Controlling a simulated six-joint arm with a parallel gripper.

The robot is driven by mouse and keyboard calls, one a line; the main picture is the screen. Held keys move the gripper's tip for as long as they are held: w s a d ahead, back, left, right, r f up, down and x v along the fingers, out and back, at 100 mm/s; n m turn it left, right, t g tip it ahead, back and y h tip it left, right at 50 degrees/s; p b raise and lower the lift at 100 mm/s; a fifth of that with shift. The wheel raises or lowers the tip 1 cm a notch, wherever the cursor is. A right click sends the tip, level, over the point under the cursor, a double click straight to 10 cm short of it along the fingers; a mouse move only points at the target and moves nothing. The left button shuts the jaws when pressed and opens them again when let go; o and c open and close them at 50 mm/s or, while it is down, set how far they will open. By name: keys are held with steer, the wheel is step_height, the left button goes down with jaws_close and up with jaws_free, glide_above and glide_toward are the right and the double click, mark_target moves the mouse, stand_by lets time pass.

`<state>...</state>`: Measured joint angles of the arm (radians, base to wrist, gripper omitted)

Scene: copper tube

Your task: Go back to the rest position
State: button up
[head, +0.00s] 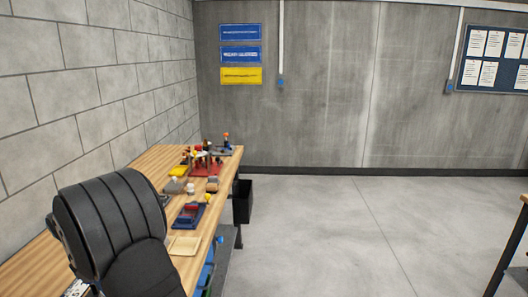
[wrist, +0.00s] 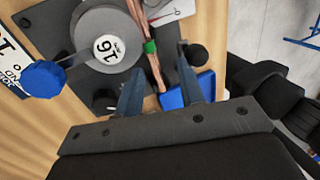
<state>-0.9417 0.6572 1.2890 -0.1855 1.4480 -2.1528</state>
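In the wrist view my gripper (wrist: 160,58) is open, with its two blue-grey fingers well apart. A thin copper tube (wrist: 157,72) with a green mark (wrist: 150,47) shows between the fingers, and neither finger visibly closes on it. The tube runs beside a grey round disc (wrist: 85,35) with a white "16" label on a dark plate. I cannot tell how far below the fingers the tube lies. In the head view my gripper is not visible, and I cannot make out the tube there.
The wooden bench (head: 25,262) runs along the left wall, with coloured parts and a beige tray (head: 184,245) on it. A blue knob (wrist: 43,78), a black knob (wrist: 196,55) and a blue part (wrist: 176,98) lie around the gripper. The floor (head: 330,235) right of the bench is clear.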

steer(key=r, duration=0.1)
steer(key=d+r, duration=0.1)
steer(key=r, duration=0.1)
steer(key=shift+w, duration=0.2)
steer(key=w+d+r, duration=0.3)
steer(key=d+r, duration=0.3)
steer(key=d, duration=0.4)
steer(key=s+a+f, duration=0.2)
steer(key=s+a, duration=0.8)
steer(key=s, duration=0.1)
steer(key=s+a+f, duration=0.2)
steer(key=s+a, duration=0.8)
steer(key=s, duration=0.1)
steer(key=shift+a, duration=0.2)
